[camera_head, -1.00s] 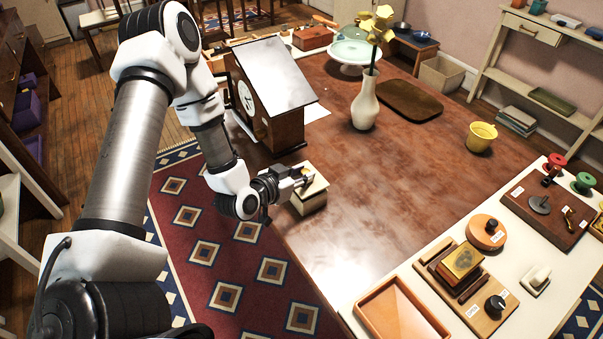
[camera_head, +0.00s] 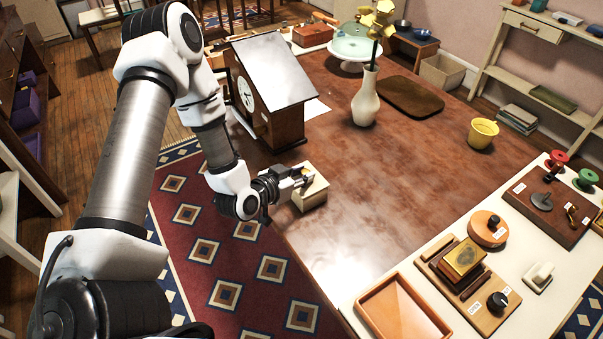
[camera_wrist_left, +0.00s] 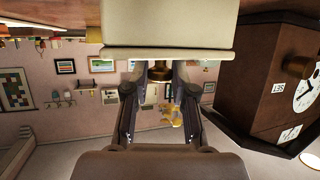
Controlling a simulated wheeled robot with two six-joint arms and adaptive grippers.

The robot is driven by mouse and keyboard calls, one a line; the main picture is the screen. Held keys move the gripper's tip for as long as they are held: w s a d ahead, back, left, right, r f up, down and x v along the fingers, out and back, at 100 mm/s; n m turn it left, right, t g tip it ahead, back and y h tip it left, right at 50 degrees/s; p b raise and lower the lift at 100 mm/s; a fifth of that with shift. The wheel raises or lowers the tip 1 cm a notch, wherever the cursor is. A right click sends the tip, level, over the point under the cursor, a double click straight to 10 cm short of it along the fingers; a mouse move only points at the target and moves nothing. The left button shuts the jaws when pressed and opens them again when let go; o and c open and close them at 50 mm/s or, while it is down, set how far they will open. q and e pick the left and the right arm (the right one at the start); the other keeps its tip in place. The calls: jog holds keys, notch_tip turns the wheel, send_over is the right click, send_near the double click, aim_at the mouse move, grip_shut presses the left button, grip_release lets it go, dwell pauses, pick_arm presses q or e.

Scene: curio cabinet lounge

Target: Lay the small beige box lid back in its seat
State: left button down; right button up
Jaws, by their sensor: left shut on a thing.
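The small beige box (camera_head: 312,200) stands near the left edge of the brown table, in front of the clock. Its beige lid (camera_wrist_left: 210,54) shows in the upside-down wrist view as a wider slab against the box body (camera_wrist_left: 170,18). My left gripper (camera_head: 300,176) is at the lid's top. In the wrist view its fingers (camera_wrist_left: 160,75) are shut on the small brass knob of the lid. I see no clear gap between lid and box, but cannot tell whether the lid is fully seated. My right gripper is out of view.
The house-shaped clock (camera_head: 268,90) stands close behind the box. A white vase (camera_head: 365,98) with yellow flowers, a brown tray (camera_head: 411,97) and a yellow pot (camera_head: 482,134) are farther right. The table's middle (camera_head: 370,190) is clear. An orange tray (camera_head: 403,308) lies at the front.

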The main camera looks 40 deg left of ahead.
pick_arm(q)
jog(key=c, duration=0.9)
grip_release()
jog(key=shift+s, duration=0.1)
jog(key=v, duration=0.7)
jog(key=shift+s+r, duration=0.1)
jog(key=shift+s, duration=0.05)
